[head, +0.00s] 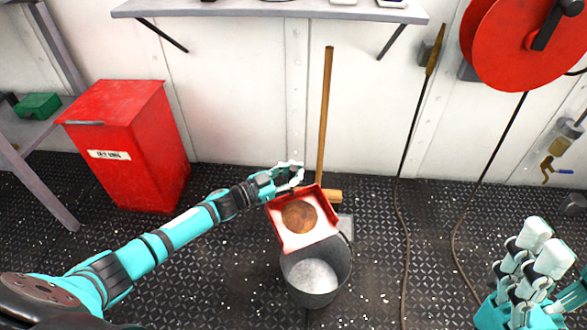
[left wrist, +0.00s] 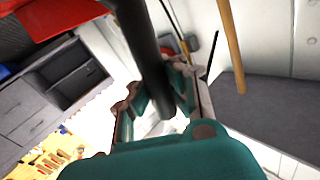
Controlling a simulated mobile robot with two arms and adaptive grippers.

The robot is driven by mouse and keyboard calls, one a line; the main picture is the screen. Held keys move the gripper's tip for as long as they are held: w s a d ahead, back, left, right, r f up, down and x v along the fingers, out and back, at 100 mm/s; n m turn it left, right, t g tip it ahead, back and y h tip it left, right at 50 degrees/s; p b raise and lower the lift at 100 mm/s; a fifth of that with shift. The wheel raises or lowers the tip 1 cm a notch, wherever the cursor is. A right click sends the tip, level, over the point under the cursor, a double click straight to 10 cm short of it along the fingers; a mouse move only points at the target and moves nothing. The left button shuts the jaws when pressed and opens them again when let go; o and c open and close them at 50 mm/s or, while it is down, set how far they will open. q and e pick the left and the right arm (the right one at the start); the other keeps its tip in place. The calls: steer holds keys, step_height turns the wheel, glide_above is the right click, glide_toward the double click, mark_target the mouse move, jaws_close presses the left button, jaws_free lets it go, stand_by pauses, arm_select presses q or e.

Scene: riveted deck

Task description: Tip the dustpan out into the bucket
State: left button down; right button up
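The red dustpan (head: 275,222) is over the bucket's back rim in the head view, its open edge toward the bucket. A round brown patch of sweepings (head: 299,216) lies on its pale inner face. The grey metal bucket (head: 323,292) stands on the deck, with a pale grey bottom showing inside. My left gripper (head: 289,177) is at the dustpan's back edge. In the left wrist view its fingers (left wrist: 160,98) close around a dark bar, apparently the dustpan's handle. My right gripper (head: 545,248) is at the lower right, fingers apart and empty, far from the bucket.
A wooden-handled broom (head: 325,115) leans on the wall behind the bucket. A red bin (head: 130,145) stands at left, a shelf (head: 270,10) above, a red hose reel (head: 520,45) at upper right. Cables run down the right. White specks dot the deck (head: 215,285).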

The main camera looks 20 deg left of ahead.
arm_select(q)
steer(key=s+d+f+m+b, duration=0.1)
steer(key=s+d+f+m, duration=0.1)
steer(key=s+d+m, duration=0.4)
steer(key=shift+s+d+m, duration=0.4)
steer(key=shift+d+m, duration=0.3)
steer(key=shift+d, duration=1.05)
stand_by(1.3)
